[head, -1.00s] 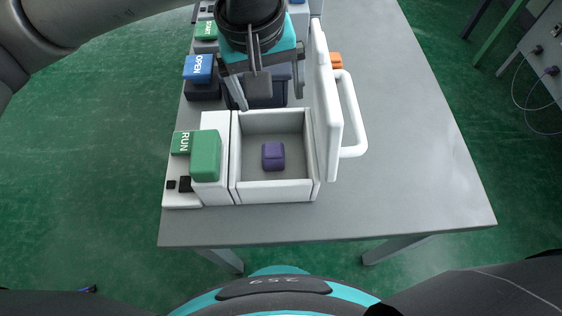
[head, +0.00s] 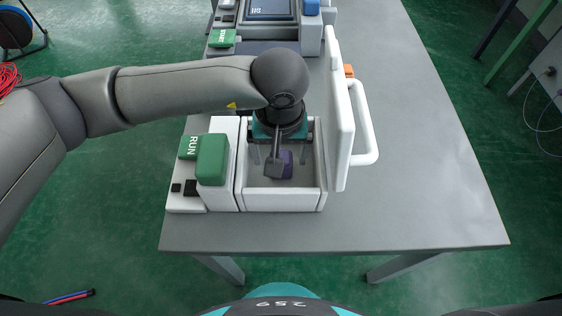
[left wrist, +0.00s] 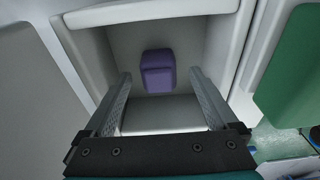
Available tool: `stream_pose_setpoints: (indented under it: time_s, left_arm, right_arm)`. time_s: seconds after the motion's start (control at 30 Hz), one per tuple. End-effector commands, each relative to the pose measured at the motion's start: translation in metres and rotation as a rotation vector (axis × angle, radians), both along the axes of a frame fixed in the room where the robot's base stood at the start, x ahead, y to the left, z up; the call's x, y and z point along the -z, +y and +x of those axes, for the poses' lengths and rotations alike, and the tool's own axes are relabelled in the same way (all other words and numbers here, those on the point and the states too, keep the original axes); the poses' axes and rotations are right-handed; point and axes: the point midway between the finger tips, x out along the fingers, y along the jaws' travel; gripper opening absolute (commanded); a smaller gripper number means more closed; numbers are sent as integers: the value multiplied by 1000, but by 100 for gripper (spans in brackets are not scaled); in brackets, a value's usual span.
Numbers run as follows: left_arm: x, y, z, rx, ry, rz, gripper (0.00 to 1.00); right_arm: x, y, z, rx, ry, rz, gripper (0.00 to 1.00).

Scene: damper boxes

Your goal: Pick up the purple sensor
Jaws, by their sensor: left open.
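The purple sensor (head: 286,163) is a small rounded block on the floor of the open white box (head: 282,201). In the head view my left gripper partly hides it. In the left wrist view the purple sensor (left wrist: 158,71) shows whole, just beyond the fingertips and between their lines. My left gripper (head: 277,165) points down into the box, its fingers apart with nothing between them. The two fingers also show in the left wrist view (left wrist: 160,88). I cannot tell the exact height of the fingertips above the box floor. My right gripper is not in view.
The box's white lid (head: 339,115) stands open on the right, with a handle (head: 366,125). A green RUN block (head: 213,160) sits at the left. More devices stand behind, including a green START block (head: 222,38). The table (head: 430,180) is clear to the right.

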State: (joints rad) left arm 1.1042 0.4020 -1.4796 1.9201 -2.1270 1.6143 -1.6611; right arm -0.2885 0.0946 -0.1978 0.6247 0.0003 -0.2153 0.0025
Motion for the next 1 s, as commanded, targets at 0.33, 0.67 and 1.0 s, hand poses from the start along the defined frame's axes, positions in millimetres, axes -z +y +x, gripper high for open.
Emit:
stream_pose_setpoints:
  time_s: [0.33,0.67,1.0]
  left_arm:
    - [35,-2,6,1,0,-1,92]
    - [34,-2,6,1,0,-1,74]
    - [34,-2,6,0,0,-1,36]
  right_arm:
    - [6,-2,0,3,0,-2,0]
    - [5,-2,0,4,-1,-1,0]
    - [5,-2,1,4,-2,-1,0]
